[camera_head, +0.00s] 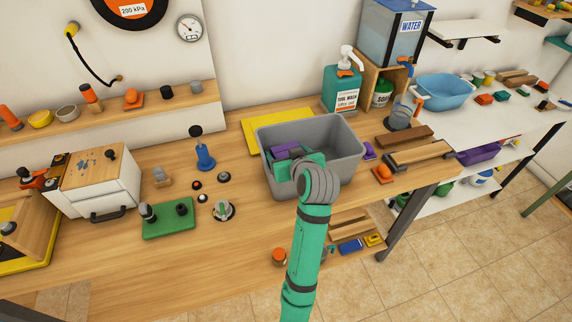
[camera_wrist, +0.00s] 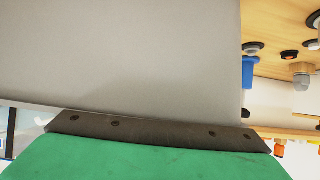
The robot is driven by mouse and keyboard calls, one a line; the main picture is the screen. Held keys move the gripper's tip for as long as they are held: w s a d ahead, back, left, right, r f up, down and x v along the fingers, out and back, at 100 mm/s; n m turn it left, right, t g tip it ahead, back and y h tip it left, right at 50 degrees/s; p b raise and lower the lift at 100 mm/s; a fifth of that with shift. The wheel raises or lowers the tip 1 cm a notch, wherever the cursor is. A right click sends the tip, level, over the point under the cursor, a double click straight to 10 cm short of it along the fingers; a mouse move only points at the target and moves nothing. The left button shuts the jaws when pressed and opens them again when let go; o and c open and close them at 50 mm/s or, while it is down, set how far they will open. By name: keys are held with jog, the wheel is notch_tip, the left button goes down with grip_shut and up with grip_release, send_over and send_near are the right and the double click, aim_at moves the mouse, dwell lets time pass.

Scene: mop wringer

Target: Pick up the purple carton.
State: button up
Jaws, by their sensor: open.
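A purple block-shaped thing (camera_head: 284,150), which I take for the purple carton, lies inside the grey bin (camera_head: 343,140) on the wooden workbench. My green gripper (camera_head: 288,163) reaches down into the bin from the near side, right beside the purple thing. It partly covers it, and whether they touch cannot be told. My gripper is open. In the wrist view, a plain pale grey surface, probably the bin's wall, fills most of the picture above the green gripper body (camera_wrist: 150,158). The carton does not show there.
A small purple thing (camera_head: 368,150) lies right of the bin, near wooden boards (camera_head: 420,152). A yellow sheet (camera_head: 262,128) lies behind it and a teal soap bottle (camera_head: 342,90) stands at the back. Left are a blue plunger-like thing (camera_head: 205,156) and a green block (camera_head: 168,220).

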jog(key=shift+d, duration=0.35)
jog(key=c, duration=0.6)
jog(key=shift+s, duration=0.1)
jog(key=shift+c, duration=1.4)
jog(key=shift+r, duration=0.1)
